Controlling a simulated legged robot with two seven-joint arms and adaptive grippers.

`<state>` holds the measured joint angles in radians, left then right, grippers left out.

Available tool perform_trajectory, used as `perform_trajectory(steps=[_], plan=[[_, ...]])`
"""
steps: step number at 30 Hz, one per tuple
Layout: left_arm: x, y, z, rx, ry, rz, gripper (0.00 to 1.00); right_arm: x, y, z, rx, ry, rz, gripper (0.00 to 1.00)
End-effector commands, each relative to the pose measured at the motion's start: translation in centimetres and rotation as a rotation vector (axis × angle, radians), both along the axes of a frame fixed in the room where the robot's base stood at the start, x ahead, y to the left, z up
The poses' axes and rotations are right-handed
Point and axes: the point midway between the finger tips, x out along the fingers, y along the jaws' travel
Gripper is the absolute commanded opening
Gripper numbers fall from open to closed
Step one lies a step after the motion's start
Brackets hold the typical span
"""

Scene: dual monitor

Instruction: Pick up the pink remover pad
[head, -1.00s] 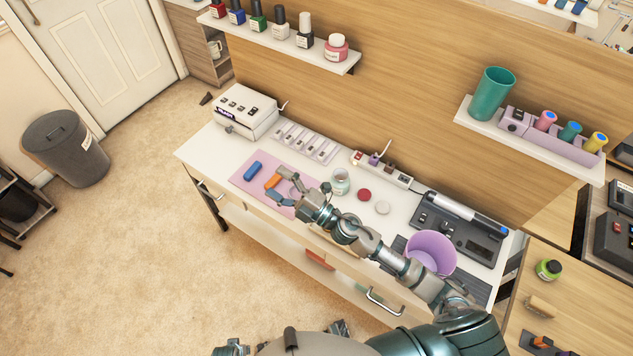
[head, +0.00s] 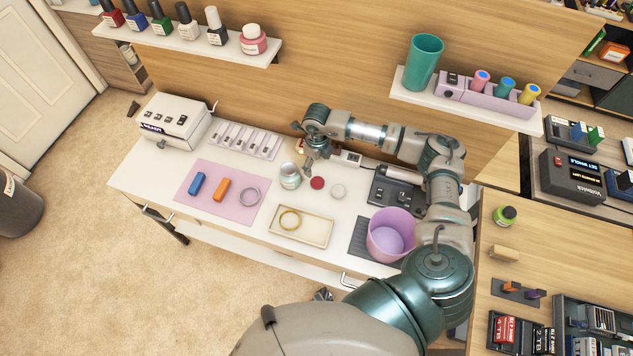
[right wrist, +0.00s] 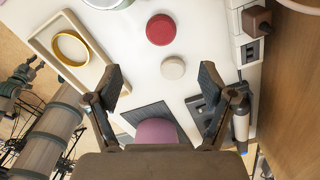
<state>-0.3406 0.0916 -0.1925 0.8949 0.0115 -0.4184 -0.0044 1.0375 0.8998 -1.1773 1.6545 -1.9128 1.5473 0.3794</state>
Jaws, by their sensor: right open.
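A dark pinkish-red round pad (head: 317,183) lies flat on the white desk. An off-white round pad (head: 338,191) lies to its right, apart from it. Both show in the right wrist view, the red one (right wrist: 160,29) above the pale one (right wrist: 173,67). My right gripper (head: 307,166) is over the desk just behind the red pad, near the jar. In the right wrist view its two fingers (right wrist: 161,82) are apart with nothing between them, both pads beyond the tips. My left gripper (right wrist: 22,75) seems to show at that view's left edge, too small to read.
A glass jar (head: 290,175) stands left of the red pad. A tray (head: 318,238) with a gold ring (head: 290,219) is in front; a pink bin (head: 390,232) is at right. A power strip (head: 349,158) lies behind. A purple mat (head: 228,209) holds blocks and a silver ring.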

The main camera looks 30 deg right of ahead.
Motion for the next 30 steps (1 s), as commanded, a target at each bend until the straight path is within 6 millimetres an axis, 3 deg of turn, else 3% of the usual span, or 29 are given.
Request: perform_trajectory(steps=[6,14,21,30], plan=[[-0.1,-0.2,0.1,0.002,0.001,0.001,0.4,-0.1,-0.3,-4.7,0.003,0.002,0.0,0.82],[0.0,-0.3,0.1,0.001,0.0,0.001,0.4,0.0,-0.1,-6.9,0.006,0.001,0.001,0.82],[-0.5,-0.3,-0.1,0.0,0.007,0.002,0.4,0.2,0.3,-10.5,0.003,0.002,0.001,0.82],[-0.2,-0.1,0.0,0.002,0.003,0.001,0.4,0.2,0.1,-11.4,0.007,-0.001,0.002,0.82]])
